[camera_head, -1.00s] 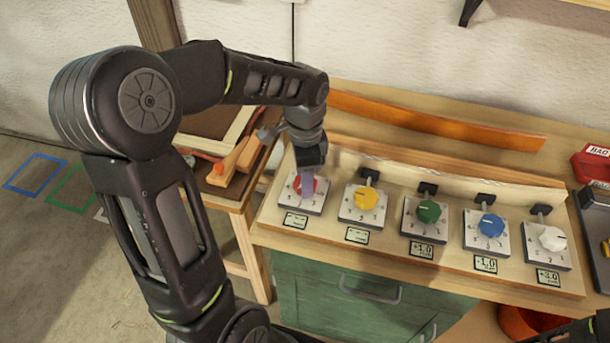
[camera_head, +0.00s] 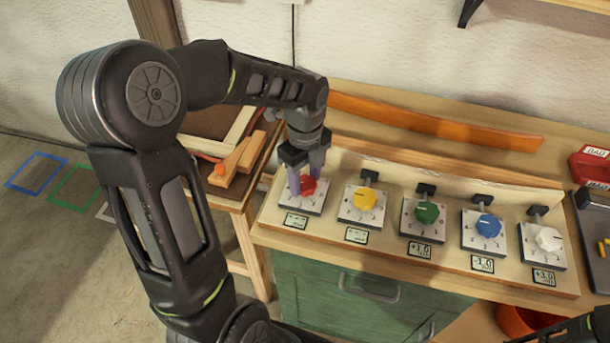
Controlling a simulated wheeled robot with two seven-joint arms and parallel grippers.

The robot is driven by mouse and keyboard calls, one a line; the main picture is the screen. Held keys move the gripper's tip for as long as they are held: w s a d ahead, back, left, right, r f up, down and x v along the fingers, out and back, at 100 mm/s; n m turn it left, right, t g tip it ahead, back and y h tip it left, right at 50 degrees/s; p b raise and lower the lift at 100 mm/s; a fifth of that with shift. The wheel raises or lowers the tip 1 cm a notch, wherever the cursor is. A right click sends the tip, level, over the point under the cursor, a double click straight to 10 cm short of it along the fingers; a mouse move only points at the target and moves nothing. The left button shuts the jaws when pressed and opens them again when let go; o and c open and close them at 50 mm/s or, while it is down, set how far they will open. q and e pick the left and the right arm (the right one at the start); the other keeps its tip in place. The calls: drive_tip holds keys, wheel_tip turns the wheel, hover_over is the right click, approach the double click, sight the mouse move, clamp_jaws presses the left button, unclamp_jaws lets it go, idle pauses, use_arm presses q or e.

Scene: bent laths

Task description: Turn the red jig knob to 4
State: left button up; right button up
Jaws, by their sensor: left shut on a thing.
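The red jig knob (camera_head: 308,185) sits on a white numbered dial plate (camera_head: 294,207) at the left end of a row of knobs on the wooden jig. My left gripper (camera_head: 302,190) points down over it, with one finger on each side of the knob, shut on it. The fingers cover part of the knob and dial, and I cannot read which number it points to. My right gripper is out of view; only a dark bit of my arm shows at the lower right.
Yellow (camera_head: 364,197), green (camera_head: 427,211), blue (camera_head: 488,225) and white (camera_head: 548,239) knobs stand to the right, with small label displays in front. A bent orange lath (camera_head: 430,121) lies behind. A red box (camera_head: 592,165) is at the far right.

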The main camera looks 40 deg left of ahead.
sight(305, 182)
use_arm(q)
drive_tip(key=shift+m, duration=1.5)
drive_tip(key=o, duration=1.4)
drive_tip(key=shift+c, duration=0.2)
wheel_tip(305, 182, up, 8)
drive_tip(key=shift+f, duration=0.1)
